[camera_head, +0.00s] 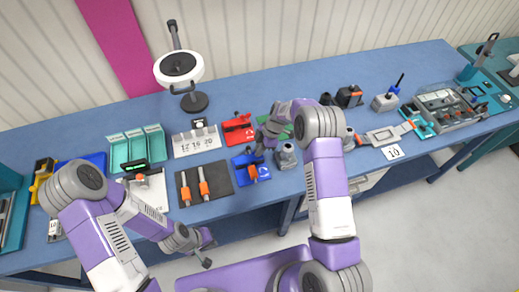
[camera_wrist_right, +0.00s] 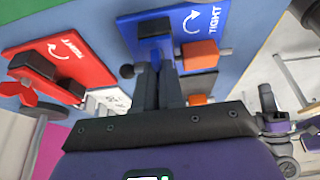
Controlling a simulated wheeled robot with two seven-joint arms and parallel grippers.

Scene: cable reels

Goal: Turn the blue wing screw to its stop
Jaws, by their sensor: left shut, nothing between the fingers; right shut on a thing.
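The blue plate (camera_head: 241,178) lies near the front edge of the bench, with a dark block and an orange piece (camera_wrist_right: 199,50) on it. In the right wrist view the blue plate (camera_wrist_right: 185,18) carries a white curved arrow and the word TIGHT. My right gripper (camera_wrist_right: 156,64) is shut on the blue wing screw (camera_wrist_right: 154,54) at the block; the fingers hide most of the screw, so its angle cannot be told. In the head view my right gripper (camera_head: 261,150) reaches down over the plate. My left gripper (camera_head: 207,250) is shut and empty, low in front of the bench.
A red plate (camera_head: 238,130) with a red wing screw (camera_wrist_right: 38,98) is just behind the blue one. A dark mat (camera_head: 217,177) with orange-handled tools lies to the left. A grey fitting (camera_head: 287,156) stands close on the right.

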